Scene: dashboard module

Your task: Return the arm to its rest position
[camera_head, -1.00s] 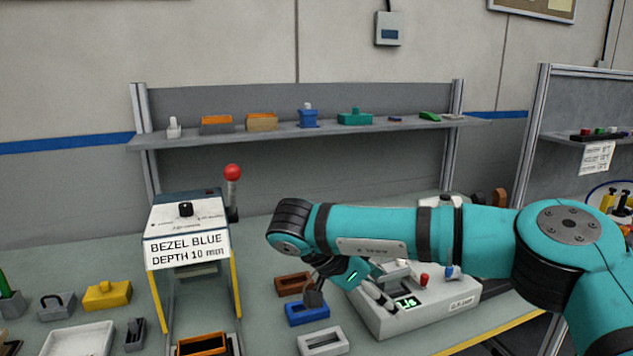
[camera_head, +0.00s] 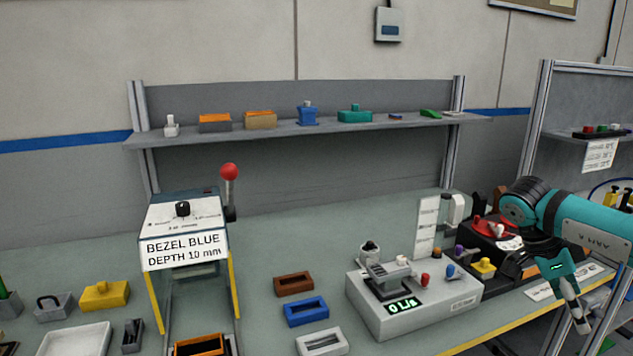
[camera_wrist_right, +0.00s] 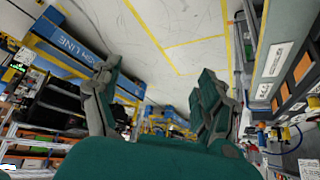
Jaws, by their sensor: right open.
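My right arm is teal with dark joints and sits at the right edge of the head view. My right gripper (camera_head: 578,318) hangs off the table's front right edge, fingers pointing down. In the right wrist view the right gripper (camera_wrist_right: 165,100) has its two fingers wide apart with nothing between them. Beyond them that view shows a pale floor with yellow lines. My left gripper is in neither view.
The press (camera_head: 182,235) with a red-knobbed lever carries a sign reading "BEZEL BLUE DEPTH 10 mm". Brown (camera_head: 293,284), blue (camera_head: 306,312) and white (camera_head: 322,342) bezels lie beside it. A grey tester (camera_head: 413,303) and a black-and-red station (camera_head: 505,240) stand right. A shelf (camera_head: 300,131) runs behind.

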